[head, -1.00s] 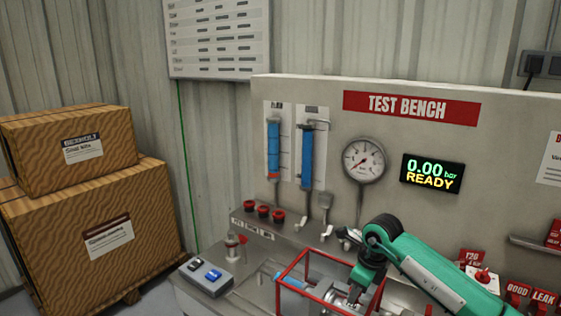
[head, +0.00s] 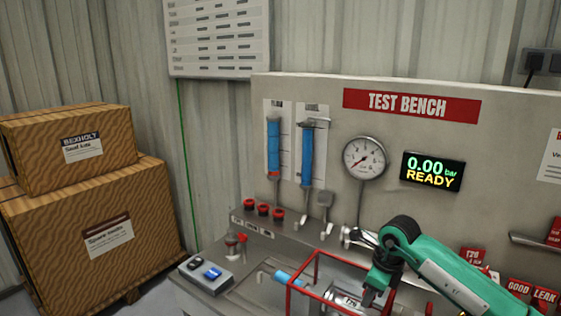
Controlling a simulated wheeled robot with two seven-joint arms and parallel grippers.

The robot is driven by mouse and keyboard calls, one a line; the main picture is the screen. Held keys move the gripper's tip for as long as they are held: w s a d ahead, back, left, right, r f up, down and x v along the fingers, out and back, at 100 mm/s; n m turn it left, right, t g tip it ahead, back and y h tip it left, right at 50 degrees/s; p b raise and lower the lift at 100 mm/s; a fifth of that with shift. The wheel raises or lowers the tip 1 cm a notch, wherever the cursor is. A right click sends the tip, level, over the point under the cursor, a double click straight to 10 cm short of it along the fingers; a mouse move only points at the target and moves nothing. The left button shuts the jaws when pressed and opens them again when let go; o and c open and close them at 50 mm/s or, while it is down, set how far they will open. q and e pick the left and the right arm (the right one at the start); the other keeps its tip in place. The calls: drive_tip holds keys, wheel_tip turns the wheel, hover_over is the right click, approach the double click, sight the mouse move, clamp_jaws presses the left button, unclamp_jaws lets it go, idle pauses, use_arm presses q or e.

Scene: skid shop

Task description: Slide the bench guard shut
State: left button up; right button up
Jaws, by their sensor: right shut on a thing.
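The bench guard (head: 340,260) is a red open frame on the test bench, low in the head view. It stands around a metal cylindrical part (head: 343,299) with a white label. A light blue cylinder end (head: 283,276) sticks out at the guard's left side. My right gripper (head: 370,296) points down at the guard's right part and is shut on it. The fingertips and the exact grip point are hard to make out. The guard's lower front is cut off by the picture edge. My left gripper is not in view.
A grey box with blue and dark buttons (head: 207,275) sits at the bench's left end. Red knobs (head: 263,209) line the back ledge. A gauge (head: 365,159) and a display reading 0.00 bar READY (head: 432,171) are on the panel. Cartons (head: 90,240) stand left.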

drive_tip(key=shift+d, duration=0.1)
drive_tip(key=shift+s+d+b, duration=0.25)
drive_tip(key=shift+s+d, duration=0.25)
drive_tip(key=shift+d, duration=0.2)
drive_tip(key=shift+s+d+b, duration=0.2)
drive_tip(key=shift+s+d, duration=0.3)
drive_tip(key=shift+d, duration=0.2)
drive_tip(key=shift+s+d+b, duration=0.3)
drive_tip(key=shift+s+d, duration=0.2)
drive_tip(key=shift+d, duration=0.25)
drive_tip(key=o, duration=0.8)
drive_tip(key=shift+r, duration=0.1)
wheel_tip(320, 180, up, 7)
drive_tip(key=p, duration=0.3)
hover_over(385, 311)
drive_tip(key=shift+s+d+r, duration=0.15)
drive_tip(key=shift+s+d, duration=0.2)
drive_tip(key=shift+d, duration=0.05)
